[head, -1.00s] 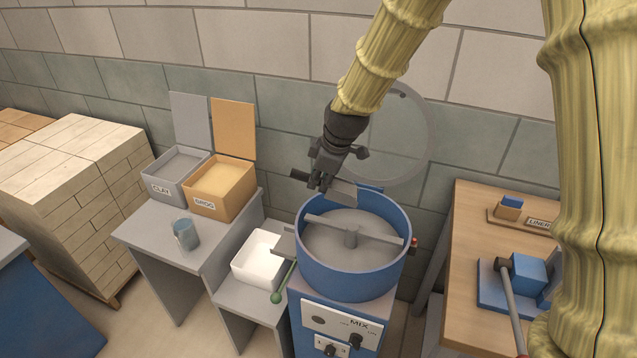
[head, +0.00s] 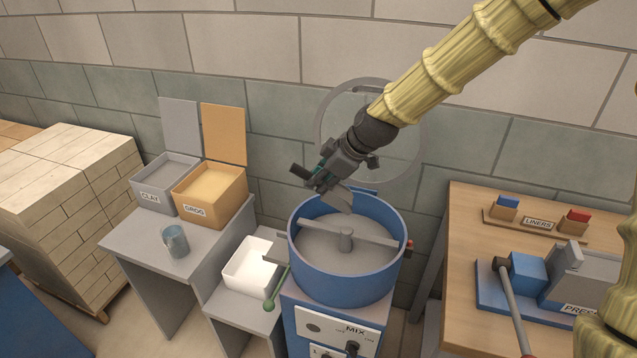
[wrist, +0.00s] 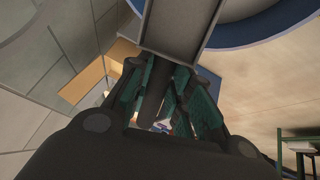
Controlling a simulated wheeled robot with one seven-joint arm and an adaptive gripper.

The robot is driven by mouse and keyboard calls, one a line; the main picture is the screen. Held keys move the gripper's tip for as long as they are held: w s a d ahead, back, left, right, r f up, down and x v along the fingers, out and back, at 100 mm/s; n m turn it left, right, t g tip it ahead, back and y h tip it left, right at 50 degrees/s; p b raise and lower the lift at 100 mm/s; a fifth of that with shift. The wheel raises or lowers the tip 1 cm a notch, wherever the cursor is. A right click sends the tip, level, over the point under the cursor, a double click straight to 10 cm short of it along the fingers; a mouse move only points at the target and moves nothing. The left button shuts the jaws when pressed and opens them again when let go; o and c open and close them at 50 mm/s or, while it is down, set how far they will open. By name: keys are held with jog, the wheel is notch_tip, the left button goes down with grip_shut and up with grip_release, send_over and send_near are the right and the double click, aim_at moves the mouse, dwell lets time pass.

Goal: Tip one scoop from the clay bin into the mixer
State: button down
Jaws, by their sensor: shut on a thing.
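My gripper (head: 322,178) is shut on the dark handle of a grey metal scoop (head: 341,199). The scoop is over the back left rim of the blue mixer drum (head: 345,272) and tilts down to the right, toward the inside. In the wrist view the scoop (wrist: 174,28) extends beyond the fingers, beside the drum's blue rim. I cannot tell whether anything lies in it. The drum is open, with a grey crossbar and a grey surface inside. The grey clay bin (head: 150,196), labelled CLAY, stands open at the left, with grey contents.
An orange grog bin (head: 208,208) stands beside the clay bin. A grey-blue mug (head: 175,242) is in front. A round clear lid (head: 335,112) is raised behind the drum. The press bench (head: 452,247) is right.

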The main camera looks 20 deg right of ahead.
jog(key=shift+s+d+r+m+t+y+b, duration=0.2)
jog(key=shift+d+t+y+b, duration=0.15)
jog(key=shift+d+y+b, duration=0.45)
jog(key=shift+s+d+r+m+t+y+b, duration=0.15)
jog(key=shift+t+y+b, duration=0.3)
jog(key=shift+b, duration=0.65)
jog(key=d+y+b, duration=0.1)
jog(key=b, duration=0.1)
jog(key=d+t+y+b, duration=0.1)
jog(key=b, duration=0.2)
jog(key=shift+s+r+y, duration=0.1)
jog(key=shift+s+y, duration=0.25)
jog(key=shift+s, duration=0.05)
jog(key=shift+d+r+m+b, duration=0.1)
jog(key=shift+m+b, duration=0.15)
jog(key=shift+b, duration=0.35)
jog(key=shift+s+d+r+t+y+b, duration=0.15)
jog(key=shift+r+t+y+b, duration=0.05)
jog(key=shift+t+y+b, duration=0.15)
jog(key=shift+r, duration=0.1)
jog(key=h+p, duration=0.1)
jog(key=p, duration=0.2)
jog(key=shift+r, duration=0.4)
jog(key=g+h+p, duration=0.1)
jog(key=p, duration=0.3)
jog(key=r+g+h+p, duration=0.1)
jog(key=h+p, duration=0.1)
jog(key=p, duration=0.2)
jog(key=shift+r+n, duration=0.3)
jog(key=shift+n, duration=0.1)
